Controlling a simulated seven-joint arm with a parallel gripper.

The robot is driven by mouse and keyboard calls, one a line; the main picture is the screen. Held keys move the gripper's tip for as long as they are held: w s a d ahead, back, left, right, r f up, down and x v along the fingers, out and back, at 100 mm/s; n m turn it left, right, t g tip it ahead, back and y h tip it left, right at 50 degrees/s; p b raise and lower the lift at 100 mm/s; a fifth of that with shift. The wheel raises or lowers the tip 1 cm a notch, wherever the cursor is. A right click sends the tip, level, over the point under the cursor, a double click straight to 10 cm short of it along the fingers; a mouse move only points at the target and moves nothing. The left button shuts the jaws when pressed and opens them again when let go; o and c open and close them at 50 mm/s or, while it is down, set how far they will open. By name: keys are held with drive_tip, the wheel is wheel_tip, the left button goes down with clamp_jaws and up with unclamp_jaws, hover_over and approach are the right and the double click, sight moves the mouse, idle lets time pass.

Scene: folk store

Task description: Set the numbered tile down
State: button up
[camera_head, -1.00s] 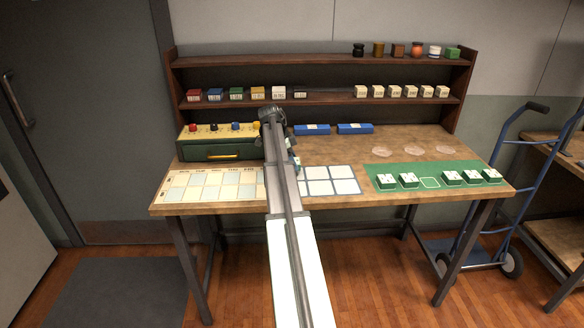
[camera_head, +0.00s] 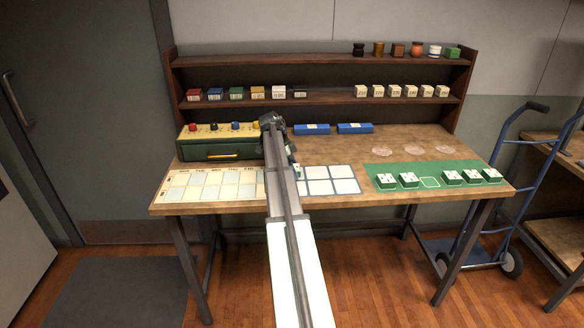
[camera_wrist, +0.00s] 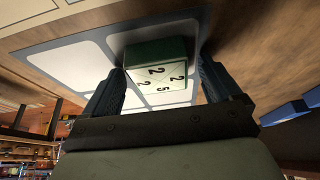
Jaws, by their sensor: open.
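The numbered tile (camera_wrist: 157,74) shows in the wrist view, with a white face bearing black numbers, 2s and a 5, and a green side. It is over the pale grid mat (camera_wrist: 72,66), and it looks to be resting there. My gripper (camera_wrist: 160,65) is open, one dark finger on each side of the tile; whether they touch it I cannot tell. In the head view the grid mat (camera_head: 333,186) lies at the front middle of the table, and my arm hides its left part, the fingers and most of the tile.
A cream chart (camera_head: 212,186) lies left of the mat. A green mat (camera_head: 402,170) with several white-topped tiles and one empty outline lies right. Behind are a green drawer box (camera_head: 220,150), two blue blocks (camera_head: 312,129) and shelves of small items.

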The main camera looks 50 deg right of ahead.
drive_tip(key=v, duration=1.2)
drive_tip(key=shift+r, duration=0.15)
idle(0.3)
